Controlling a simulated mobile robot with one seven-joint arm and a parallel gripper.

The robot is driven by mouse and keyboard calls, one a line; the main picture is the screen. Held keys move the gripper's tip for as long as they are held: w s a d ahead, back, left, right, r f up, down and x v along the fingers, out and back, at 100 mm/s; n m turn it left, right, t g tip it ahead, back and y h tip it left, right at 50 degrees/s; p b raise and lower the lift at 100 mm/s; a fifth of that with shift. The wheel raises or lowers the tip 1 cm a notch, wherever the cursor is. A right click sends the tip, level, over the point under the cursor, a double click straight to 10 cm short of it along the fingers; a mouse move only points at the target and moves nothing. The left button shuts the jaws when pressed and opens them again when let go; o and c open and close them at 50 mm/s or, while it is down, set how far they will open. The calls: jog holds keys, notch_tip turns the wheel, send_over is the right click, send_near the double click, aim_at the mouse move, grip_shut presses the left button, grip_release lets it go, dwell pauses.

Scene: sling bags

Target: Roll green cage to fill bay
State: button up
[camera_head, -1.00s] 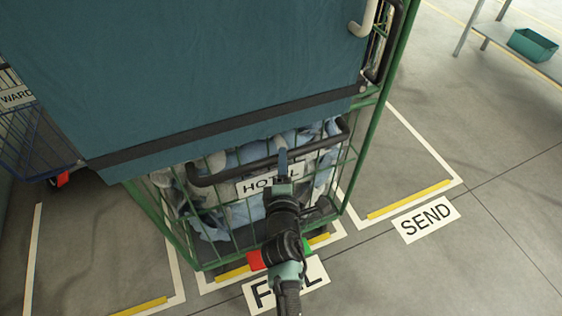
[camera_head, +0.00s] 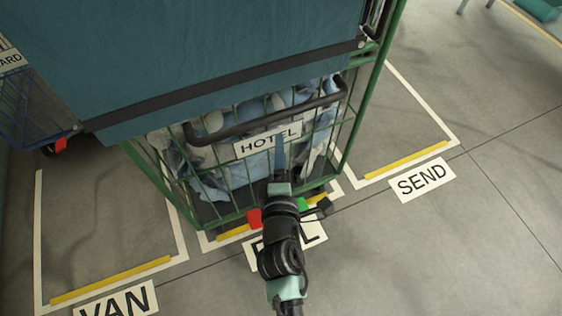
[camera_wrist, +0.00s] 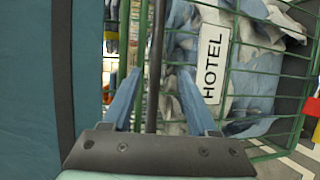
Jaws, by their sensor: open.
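The green cage (camera_head: 345,150) stands upright over the FILL bay, its front bottom edge close to the bay's yellow strip (camera_head: 235,233). It carries a HOTEL sign (camera_head: 268,141), a dark handle bar (camera_head: 225,133) and white and blue cloth inside. The FILL floor sign (camera_head: 312,233) is partly hidden by my arm. My gripper (camera_head: 280,142) is open in front of the HOTEL sign, its tip just below the handle bar in the picture. In the wrist view a dark bar (camera_wrist: 157,50) runs between the open fingers; I cannot tell how deep it sits.
A teal cover (camera_head: 200,60) hides the cage's upper part. A blue cage (camera_head: 30,105) stands at the left. The VAN sign (camera_head: 118,300) and SEND sign (camera_head: 422,179) mark the bays on either side, which have bare floor. A table edge shows at top right.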

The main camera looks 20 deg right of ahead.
jog(key=shift+v, duration=1.45)
jog(key=w+a+r+m+t+p, duration=0.1)
jog(key=w+r+m+t, duration=0.15)
jog(key=r, duration=0.85)
jog(key=w+a+r+m+t+p, duration=0.1)
jog(key=w+r+m, duration=0.15)
jog(key=r, duration=0.85)
jog(key=w+a+r+m+t+p, duration=0.15)
jog(key=r+m, duration=0.25)
jog(key=r, duration=0.7)
jog(key=s+a+r+m+t+y+p, duration=0.1)
jog(key=s+a+r+m+t+y, duration=0.1)
jog(key=r, duration=0.8)
jog(key=s+a+r+m+t+y+p, duration=0.1)
jog(key=s+a+r+t, duration=0.2)
jog(key=r, duration=0.8)
jog(key=s+a+r+m+t+y+p, duration=0.1)
jog(key=s+a+r, duration=0.3)
jog(key=r, duration=0.6)
jog(key=shift+s+r+m+t+y, duration=0.25)
jog(key=shift+s+m+t+y, duration=0.55)
jog(key=shift+s, duration=0.35)
jog(key=shift+c, duration=0.2)
